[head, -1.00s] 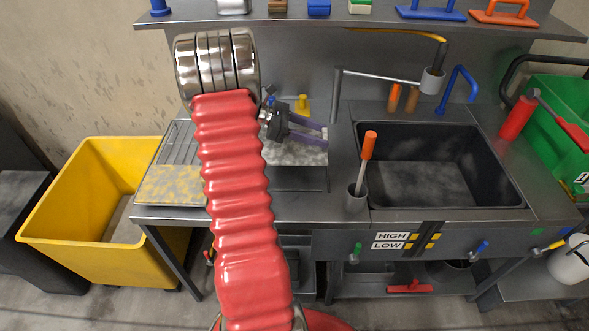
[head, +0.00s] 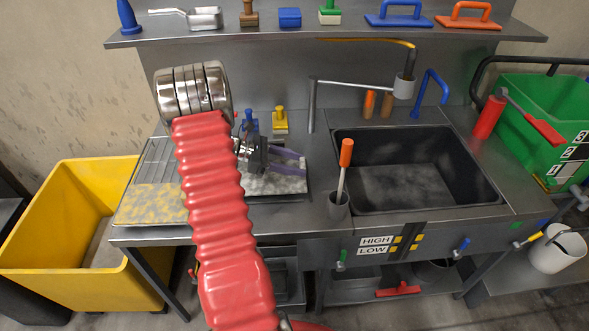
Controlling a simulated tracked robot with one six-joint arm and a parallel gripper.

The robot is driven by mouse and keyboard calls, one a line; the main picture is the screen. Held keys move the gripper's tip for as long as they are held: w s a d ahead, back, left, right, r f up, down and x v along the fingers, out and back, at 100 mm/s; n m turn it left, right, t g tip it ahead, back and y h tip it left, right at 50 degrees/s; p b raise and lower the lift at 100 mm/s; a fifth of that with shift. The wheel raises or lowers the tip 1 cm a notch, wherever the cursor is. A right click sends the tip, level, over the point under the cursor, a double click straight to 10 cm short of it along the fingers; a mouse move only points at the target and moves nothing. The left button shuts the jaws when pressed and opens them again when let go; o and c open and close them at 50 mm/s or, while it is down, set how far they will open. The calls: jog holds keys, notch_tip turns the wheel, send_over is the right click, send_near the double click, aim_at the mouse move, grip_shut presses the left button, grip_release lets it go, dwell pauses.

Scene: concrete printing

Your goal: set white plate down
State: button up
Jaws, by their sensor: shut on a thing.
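My gripper (head: 304,162) is in the head view over the left half of the steel bench. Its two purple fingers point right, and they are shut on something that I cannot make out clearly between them. A speckled white surface (head: 272,184) shows under and in front of the fingers; I cannot tell the white plate's outline from it. I also cannot tell whether the plate touches the bench. My red sleeved arm hides the area left of the gripper.
A yellow-speckled patch (head: 150,204) lies at the bench's left. A yellow knobbed stamp (head: 280,121) and a blue one (head: 250,122) stand behind the gripper.

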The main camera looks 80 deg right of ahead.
jog(key=shift+f, duration=1)
jog(key=o, duration=1.3)
jog(key=shift+f, duration=0.1)
jog(key=shift+c, duration=0.2)
notch_tip(320, 180, up, 4)
send_over(265, 175)
jog(key=shift+v, duration=0.95)
